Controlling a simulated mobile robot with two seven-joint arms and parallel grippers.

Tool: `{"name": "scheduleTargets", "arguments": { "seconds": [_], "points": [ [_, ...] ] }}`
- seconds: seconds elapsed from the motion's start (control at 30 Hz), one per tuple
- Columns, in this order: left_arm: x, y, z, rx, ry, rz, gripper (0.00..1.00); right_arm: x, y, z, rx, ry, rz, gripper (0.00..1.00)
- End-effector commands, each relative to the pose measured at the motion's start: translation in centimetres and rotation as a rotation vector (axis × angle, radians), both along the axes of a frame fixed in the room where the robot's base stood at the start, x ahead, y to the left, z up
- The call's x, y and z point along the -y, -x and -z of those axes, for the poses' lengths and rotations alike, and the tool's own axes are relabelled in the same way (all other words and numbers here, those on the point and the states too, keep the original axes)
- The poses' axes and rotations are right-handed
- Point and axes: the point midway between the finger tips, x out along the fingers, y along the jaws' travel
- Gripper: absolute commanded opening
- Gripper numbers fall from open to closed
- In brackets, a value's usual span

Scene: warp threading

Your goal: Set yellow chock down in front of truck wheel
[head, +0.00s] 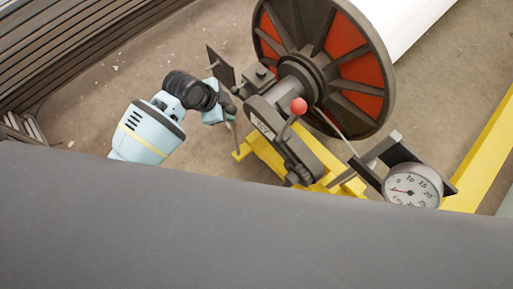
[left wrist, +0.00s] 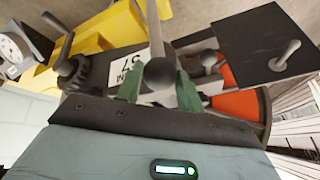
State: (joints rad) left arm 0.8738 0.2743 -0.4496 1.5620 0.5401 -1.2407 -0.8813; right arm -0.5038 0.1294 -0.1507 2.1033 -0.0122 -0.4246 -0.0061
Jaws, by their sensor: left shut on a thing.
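I cannot make out a separate yellow chock or a truck wheel. The head view shows a large dark spoked flange (head: 325,62) with red panels on a machine with a yellow base frame (head: 262,150). My left gripper (head: 231,108) is beside the machine's left side in the head view. In the left wrist view its green fingers (left wrist: 160,90) are shut on a grey rod (left wrist: 157,68) with a rounded end. Red panels and yellow frame parts show behind them. What the rod joins at its far end is cut off. My right gripper is not in view.
A red-knobbed lever (head: 299,106) stands at the machine's middle. A round dial gauge (head: 411,186) is at its right. A dark plate (head: 220,70) juts out near my left gripper. A grey surface (head: 240,235) fills the front. Bare floor (head: 130,75) lies left.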

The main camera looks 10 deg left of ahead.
Motion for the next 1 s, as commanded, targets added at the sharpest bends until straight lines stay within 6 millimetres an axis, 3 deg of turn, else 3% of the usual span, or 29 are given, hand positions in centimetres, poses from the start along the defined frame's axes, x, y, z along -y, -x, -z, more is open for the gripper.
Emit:
{"name": "scheduleTargets", "arguments": {
  "seconds": [0.2,0.6,1.0],
  "points": [
    [0.1,-0.2,0.2,0.005,0.005,-0.001,0.00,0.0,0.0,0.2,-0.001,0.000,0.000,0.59],
    [0.1,-0.2,5.7,0.005,0.005,-0.002,0.00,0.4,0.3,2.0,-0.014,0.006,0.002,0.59],
    [0.1,-0.2,7.1,0.004,0.004,-0.002,0.00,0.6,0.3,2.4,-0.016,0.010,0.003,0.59]
  ]
}}
